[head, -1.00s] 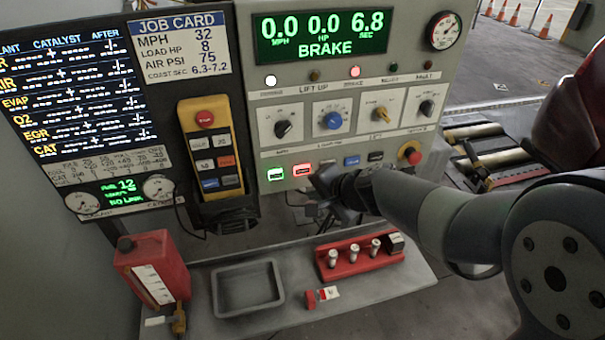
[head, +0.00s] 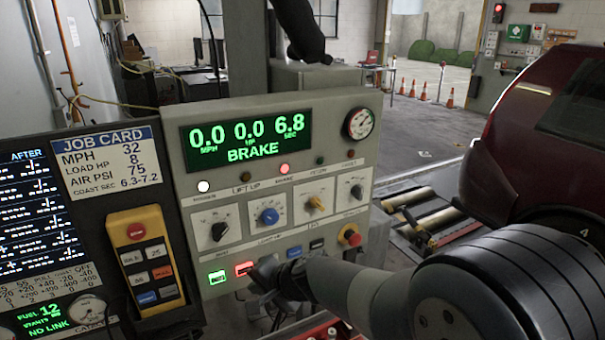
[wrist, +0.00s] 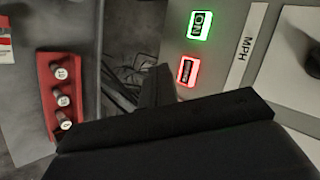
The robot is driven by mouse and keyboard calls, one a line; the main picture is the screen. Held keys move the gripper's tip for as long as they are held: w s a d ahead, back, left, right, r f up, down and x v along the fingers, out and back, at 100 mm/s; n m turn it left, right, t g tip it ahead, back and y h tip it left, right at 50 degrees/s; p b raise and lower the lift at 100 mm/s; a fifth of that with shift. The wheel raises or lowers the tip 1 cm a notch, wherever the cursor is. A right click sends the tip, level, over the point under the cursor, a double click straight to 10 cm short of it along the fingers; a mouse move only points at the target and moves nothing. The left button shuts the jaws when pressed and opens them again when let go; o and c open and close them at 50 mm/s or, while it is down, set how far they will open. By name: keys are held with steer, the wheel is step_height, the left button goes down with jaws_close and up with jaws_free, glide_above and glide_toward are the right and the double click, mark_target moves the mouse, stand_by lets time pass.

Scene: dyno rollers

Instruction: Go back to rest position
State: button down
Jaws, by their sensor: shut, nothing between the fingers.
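My gripper (head: 268,274) is dark and shut on nothing. In the head view it is by the lower edge of the control panel (head: 180,160), just below and right of the lit red button (head: 244,268). My arm reaches in from the lower right. In the wrist view the black gripper (wrist: 157,88) fills the lower middle, with the red-lit button (wrist: 187,71) and the green-lit button (wrist: 200,25) beyond it. I cannot tell whether it touches the panel. The display (head: 245,133) reads 0.0 MPH, 0.0 HP, 6.8 SEC and BRAKE.
A yellow pendant (head: 142,258) hangs left of the panel, beside the dark screen board (head: 35,235). A red rack with several white-topped pegs (wrist: 48,72) shows in the wrist view. A dark red car (head: 535,130) stands at right near the rollers (head: 425,203).

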steer(key=shift+s+d+b, duration=0.15)
steer(key=shift+s+d, duration=0.35)
steer(key=shift+s, duration=0.35)
steer(key=shift+s+d+b, duration=0.2)
steer(key=shift+s+d, duration=0.3)
steer(key=shift+s, duration=0.35)
steer(key=shift+s+d+b, duration=0.15)
steer(key=shift+s+d, duration=0.35)
steer(key=shift+s, duration=0.35)
steer(key=shift+w, duration=0.15)
